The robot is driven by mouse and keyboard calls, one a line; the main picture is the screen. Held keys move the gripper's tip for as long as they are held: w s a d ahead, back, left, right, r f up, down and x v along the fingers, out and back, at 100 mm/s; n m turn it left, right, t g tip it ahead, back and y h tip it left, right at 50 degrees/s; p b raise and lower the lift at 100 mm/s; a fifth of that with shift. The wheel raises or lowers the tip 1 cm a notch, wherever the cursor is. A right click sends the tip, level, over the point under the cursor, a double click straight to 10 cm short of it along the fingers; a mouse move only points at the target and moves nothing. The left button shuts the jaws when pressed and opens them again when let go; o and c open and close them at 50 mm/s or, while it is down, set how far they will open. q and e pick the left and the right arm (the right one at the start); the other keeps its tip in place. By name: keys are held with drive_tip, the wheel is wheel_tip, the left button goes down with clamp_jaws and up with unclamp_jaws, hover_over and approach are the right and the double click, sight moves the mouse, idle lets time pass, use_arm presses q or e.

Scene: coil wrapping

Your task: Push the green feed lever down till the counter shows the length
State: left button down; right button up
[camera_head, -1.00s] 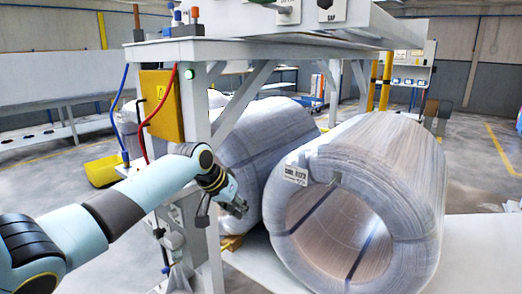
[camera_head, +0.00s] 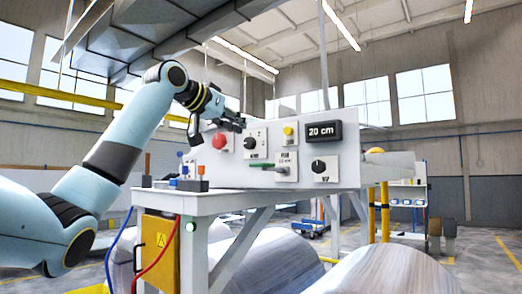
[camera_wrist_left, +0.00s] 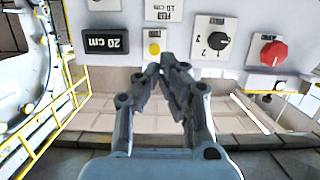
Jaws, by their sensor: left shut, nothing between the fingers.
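The green feed lever (camera_head: 261,165) sticks out to the left from its plate (camera_head: 286,167) on the white control panel in the head view. The counter (camera_head: 321,131) reads 20 cm; it also shows in the left wrist view (camera_wrist_left: 106,42). My left gripper (camera_head: 238,125) is above and left of the lever, near the red button (camera_head: 220,142), apart from the lever. In the left wrist view its fingers (camera_wrist_left: 172,66) are shut and empty, pointing toward the panel. The lever cannot be made out there. My right gripper is not in view.
The panel also carries a black knob (camera_head: 255,137), a yellow button (camera_head: 289,130) and a lower black knob (camera_head: 318,166). Small coloured parts (camera_head: 192,179) stand on the frame's left end. Large wrapped coils (camera_head: 385,272) lie below. Space in front of the panel looks free.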

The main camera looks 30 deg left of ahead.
use_arm(q)
drive_tip(key=shift+w+f, duration=0.1)
drive_tip(key=shift+w, duration=0.1)
drive_tip(key=p, duration=0.4)
hover_over(271, 168)
drive_tip(key=s, duration=0.5)
drive_tip(key=shift+a+f, duration=0.2)
drive_tip(key=shift+f, duration=0.75)
drive_tip(key=f, duration=0.1)
drive_tip(key=f+p, duration=0.1)
drive_tip(key=f, duration=0.1)
drive_tip(key=shift+w+f, duration=0.2)
drive_tip(key=shift+f, duration=0.05)
drive_tip(key=shift+s+a+f, duration=0.1)
drive_tip(key=shift+f, duration=0.35)
